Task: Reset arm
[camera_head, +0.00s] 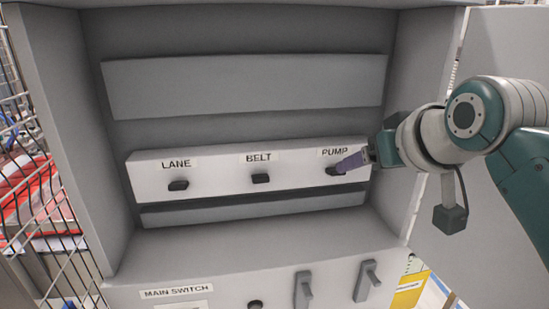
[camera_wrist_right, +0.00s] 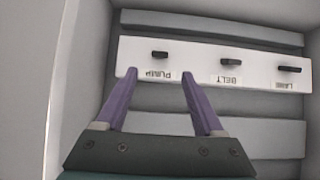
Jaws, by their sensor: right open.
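My right arm comes in from the right in the head view, and its gripper (camera_head: 352,161) is at the PUMP switch (camera_head: 335,171) on the white switch panel (camera_head: 218,176). In the right wrist view the gripper (camera_wrist_right: 158,88) is open, with two purple fingers apart and nothing between them. The PUMP switch, a small black knob, shows in that view just beyond the fingertips (camera_wrist_right: 160,54). The BELT switch (camera_head: 260,179) and LANE switch (camera_head: 178,185) are further left on the same panel in the head view. My left gripper is not in view.
The panel sits inside a grey cabinet whose side wall (camera_wrist_right: 60,90) is close to the gripper. Below are a MAIN SWITCH label (camera_head: 178,292) and two grey levers (camera_head: 367,281). A wire cage (camera_head: 50,200) stands at the left.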

